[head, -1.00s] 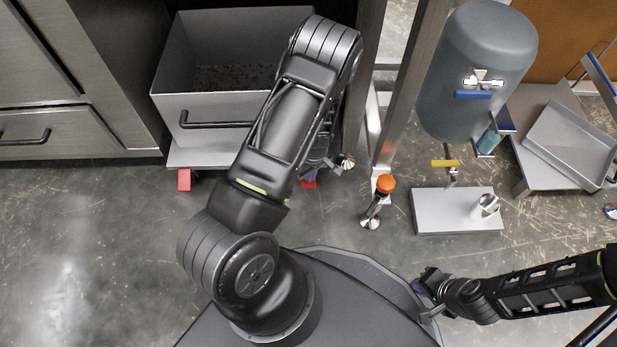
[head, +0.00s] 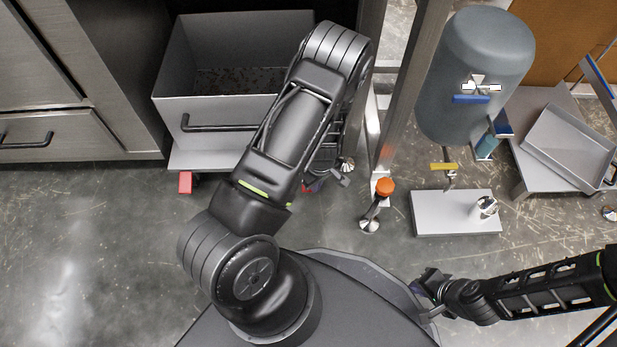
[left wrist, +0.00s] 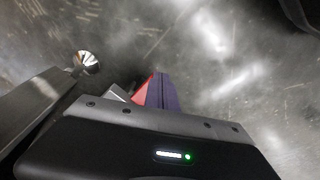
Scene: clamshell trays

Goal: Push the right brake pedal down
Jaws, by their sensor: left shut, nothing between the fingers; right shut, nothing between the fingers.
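The right brake pedal is a red tab low on the grey bin cart (head: 212,160). In the head view it is almost wholly covered by my left gripper (head: 318,185). In the left wrist view a strip of the red pedal (left wrist: 143,88) shows right beside the dark purple finger of my left gripper (left wrist: 163,92). The left gripper is shut and empty, down at the pedal; I cannot tell whether it touches it. The left red pedal (head: 185,182) is in plain view at the cart's front left. My right gripper (head: 430,296) is shut and empty, far right of the cart.
A metal stand post (head: 410,85) with an orange-knobbed foot (head: 385,187) stands right of the cart. Farther right are a grey tank (head: 476,70), a white floor plate (head: 440,212) and a metal tray (head: 570,145). Steel drawers (head: 45,128) stand left. Floor in front is clear.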

